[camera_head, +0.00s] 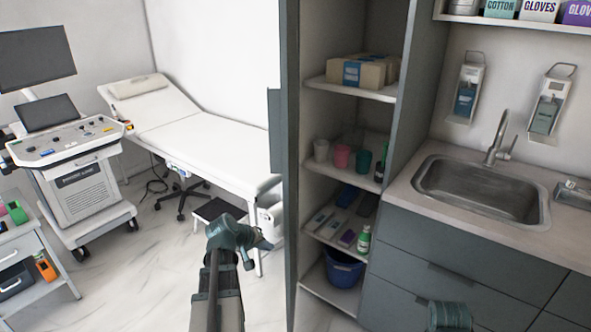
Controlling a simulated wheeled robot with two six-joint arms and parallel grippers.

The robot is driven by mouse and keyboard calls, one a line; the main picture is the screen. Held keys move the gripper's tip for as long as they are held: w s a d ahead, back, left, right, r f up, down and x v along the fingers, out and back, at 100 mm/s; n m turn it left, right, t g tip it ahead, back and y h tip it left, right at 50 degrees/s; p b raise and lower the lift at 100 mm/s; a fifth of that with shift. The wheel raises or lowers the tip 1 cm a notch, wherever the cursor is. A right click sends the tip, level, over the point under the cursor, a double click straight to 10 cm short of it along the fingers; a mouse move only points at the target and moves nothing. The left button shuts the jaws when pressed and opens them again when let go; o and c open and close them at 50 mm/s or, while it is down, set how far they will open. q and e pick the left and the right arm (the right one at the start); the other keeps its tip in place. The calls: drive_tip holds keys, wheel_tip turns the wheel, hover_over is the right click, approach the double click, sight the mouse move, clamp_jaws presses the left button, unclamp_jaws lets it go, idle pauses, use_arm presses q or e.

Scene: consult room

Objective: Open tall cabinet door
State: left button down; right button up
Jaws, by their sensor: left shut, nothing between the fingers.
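The tall cabinet (397,110) stands in the middle, with its shelves exposed. Its grey door (292,170) is swung wide open and shows nearly edge-on at the left of the opening. The door's handle (274,130) sticks out on the door's left side. My left gripper (264,243) is shut and empty, left of the door's lower part and below the handle. I cannot tell whether it touches the door. A part of my right arm (450,315) shows at the bottom right; its gripper is out of view.
The shelves hold boxes (362,72), cups (342,156), bottles and a blue bin (343,268). A counter with a sink (480,190) adjoins on the right. An exam bed (200,140), an ultrasound cart (80,190) and a side cart (30,265) stand left.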

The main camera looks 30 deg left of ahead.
use_arm(q)
drive_tip(key=d+f+m+g+y+p, duration=0.2)
drive_tip(key=d+m+g+y, duration=0.1)
drive_tip(key=d+m+g, duration=0.15)
drive_tip(key=w+d+r+m+t+y+p, duration=0.1)
drive_tip(key=w+d+r+m+y, duration=0.2)
drive_tip(key=d+r+y, duration=0.35)
drive_tip(key=w+d+r+m+y+p, duration=0.2)
drive_tip(key=d+r+m+y, duration=0.15)
drive_tip(key=r, duration=0.65)
drive_tip(key=w+d+r+m+t+y+p, duration=0.1)
drive_tip(key=w+d+r+m+y, duration=0.25)
drive_tip(key=r, duration=0.55)
drive_tip(key=a+n+y, duration=0.1)
drive_tip(key=a+y, duration=0.1)
drive_tip(key=a, duration=1)
drive_tip(key=shift+w+a+f, duration=0.25)
drive_tip(key=shift+w+a, duration=0.1)
drive_tip(key=shift+w, duration=0.05)
